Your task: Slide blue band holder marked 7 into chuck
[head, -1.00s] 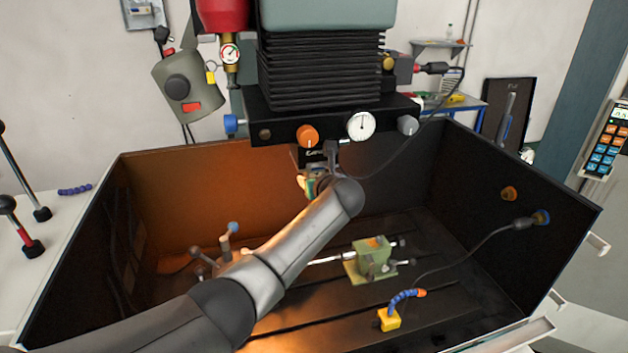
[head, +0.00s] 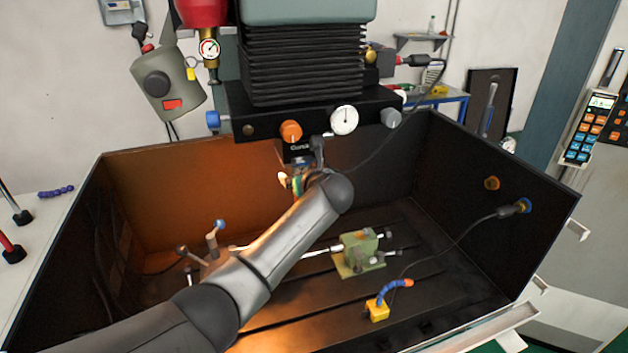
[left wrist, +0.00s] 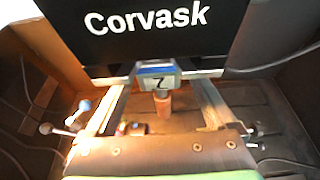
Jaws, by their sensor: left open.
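The holder (left wrist: 163,84), with a plate marked 7 and a bluish edge, stands upright under the black head lettered "Corvask" (left wrist: 150,22) in the left wrist view. Its lower part is brownish. It appears to meet the underside of the head; the chuck's mouth and how deep the holder sits are hidden. My left gripper (left wrist: 162,76) is open, one finger on each side of the holder, with gaps visible. In the head view my left gripper (head: 308,172) is under the machine head (head: 330,112), mostly hidden by my wrist. My right gripper is not in view.
Dark tray walls (head: 500,195) surround the slotted bed. A green vise block (head: 358,248), a yellow base with a blue hose (head: 378,308) and a fixture with ball-ended levers (head: 208,250) stand on it. A black cable runs near my wrist.

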